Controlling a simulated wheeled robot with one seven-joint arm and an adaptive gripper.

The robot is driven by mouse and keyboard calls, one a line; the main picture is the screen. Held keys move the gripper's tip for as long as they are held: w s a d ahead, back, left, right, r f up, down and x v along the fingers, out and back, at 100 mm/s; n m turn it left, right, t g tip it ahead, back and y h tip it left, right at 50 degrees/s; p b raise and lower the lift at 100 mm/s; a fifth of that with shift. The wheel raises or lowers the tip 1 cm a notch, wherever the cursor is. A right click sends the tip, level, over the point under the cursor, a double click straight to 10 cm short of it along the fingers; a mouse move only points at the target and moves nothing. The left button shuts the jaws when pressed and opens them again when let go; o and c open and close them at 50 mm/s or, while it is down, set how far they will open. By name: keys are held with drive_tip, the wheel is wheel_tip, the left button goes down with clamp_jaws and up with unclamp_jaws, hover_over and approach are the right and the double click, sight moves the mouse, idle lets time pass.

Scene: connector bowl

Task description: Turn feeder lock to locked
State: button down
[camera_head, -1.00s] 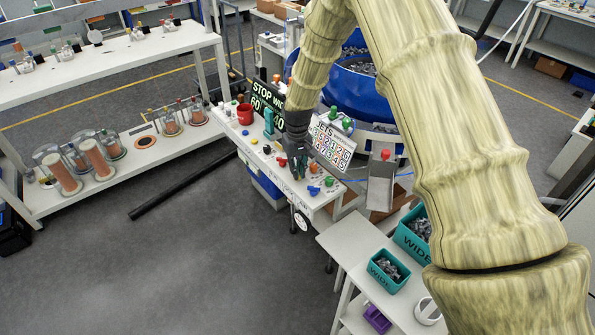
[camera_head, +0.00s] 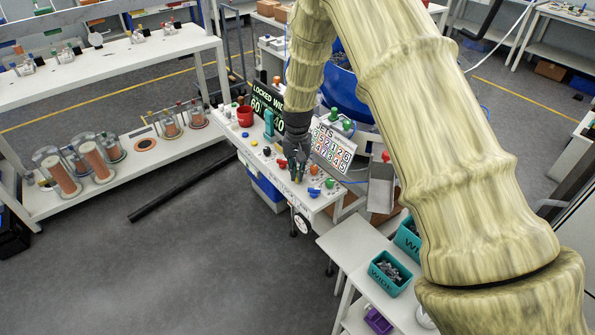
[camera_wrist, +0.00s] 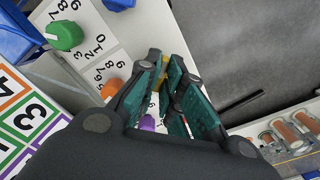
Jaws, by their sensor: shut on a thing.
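My gripper (camera_head: 298,174) points down at the white control panel (camera_head: 262,158).
Close by are a purple knob (camera_wrist: 147,123), an orange knob (camera_wrist: 111,88) and a green knob (camera_wrist: 64,36). A numbered board (camera_head: 332,149) stands right of my gripper. A red cup (camera_head: 245,116) sits at the panel's left end.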

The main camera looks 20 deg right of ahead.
drive_tip(key=shift+w+d+r, duration=0.1)
drive_tip(key=shift+w+r, duration=0.05)
drive_tip(key=c, duration=1.7)
unclamp_jaws()
drive_tip(key=shift+o, duration=0.7)
wheel_tip(320, 180, up, 12)
